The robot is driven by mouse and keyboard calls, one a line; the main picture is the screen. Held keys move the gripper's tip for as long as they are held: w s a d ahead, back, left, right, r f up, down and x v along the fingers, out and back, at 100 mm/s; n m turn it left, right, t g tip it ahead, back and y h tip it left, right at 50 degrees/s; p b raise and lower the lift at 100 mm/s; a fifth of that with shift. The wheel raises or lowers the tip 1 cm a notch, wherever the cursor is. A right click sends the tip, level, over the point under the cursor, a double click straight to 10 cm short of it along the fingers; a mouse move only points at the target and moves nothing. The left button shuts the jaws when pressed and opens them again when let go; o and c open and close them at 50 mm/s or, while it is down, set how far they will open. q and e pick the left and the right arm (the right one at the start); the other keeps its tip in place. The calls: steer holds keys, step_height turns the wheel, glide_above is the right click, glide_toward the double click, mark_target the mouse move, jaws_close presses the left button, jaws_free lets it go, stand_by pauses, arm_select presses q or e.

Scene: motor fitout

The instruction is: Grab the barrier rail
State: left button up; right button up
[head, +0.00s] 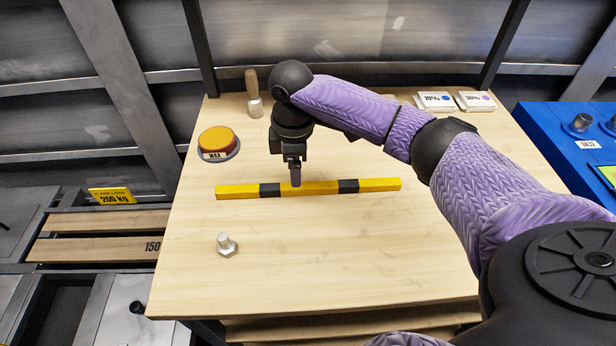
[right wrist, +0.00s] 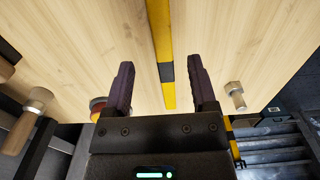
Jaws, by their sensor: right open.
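The barrier rail (head: 330,187) is a long yellow bar with black bands. It lies flat across the middle of the wooden table. My right gripper (head: 293,180) points down over the rail near its middle and hides a small part of it. In the right wrist view the gripper (right wrist: 160,62) is open, with one finger on each side of the line of the rail (right wrist: 158,35). Nothing is held between the fingers. I cannot tell exactly how high the fingertips are above the rail. My left gripper is not in view.
A steel bolt (head: 227,245) stands in front of the rail. A round orange-topped tin (head: 218,141) and a wooden-handled tool (head: 253,92) are at the back left. Two white boxes (head: 436,102) lie at the back right. A blue table (head: 562,130) is beyond the right edge. The table's front is mostly clear.

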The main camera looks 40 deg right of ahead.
mark_target(309, 189)
step_height(309, 189, down, 5)
steer(key=b, duration=0.2)
steer(key=shift+s+a+f+b, duration=0.1)
steer(key=shift+a+f+b, duration=0.05)
steer(key=shift+b, duration=0.15)
steer(key=shift+f, duration=0.1)
steer(key=shift+c, duration=0.4)
steer(key=c, duration=0.7)
jaws_close()
